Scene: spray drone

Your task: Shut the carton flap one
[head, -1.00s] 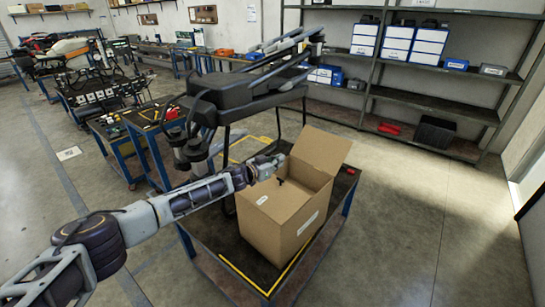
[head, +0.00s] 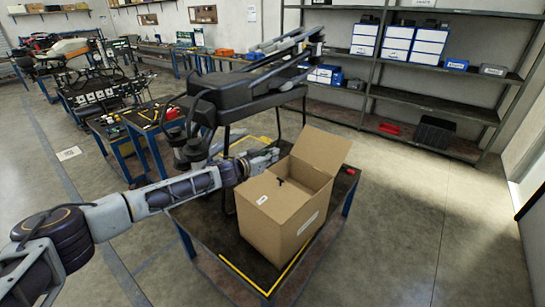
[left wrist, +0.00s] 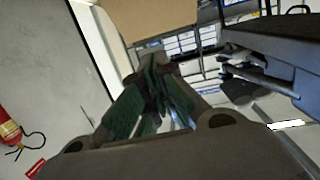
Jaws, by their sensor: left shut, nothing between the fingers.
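The cardboard carton (head: 290,222) stands on a dark-topped cart. One flap (head: 323,150) stands up and leans outward at its far right side. A tan panel with a white tag lies over the near left part of the carton top. The opening under the raised flap is partly visible, and its contents are unclear. My left gripper (head: 269,156) is shut and empty near the far left edge of the carton, left of the raised flap. Its green fingers (left wrist: 155,100) show in the left wrist view, with a tan cardboard panel (left wrist: 172,20) beyond them. My right gripper is out of view.
A large black drone (head: 240,92) stands just behind and left of the carton, close to my left arm. The cart (head: 240,262) has a yellow edge stripe. Shelving (head: 425,88) is at the back right. Open floor lies to the right.

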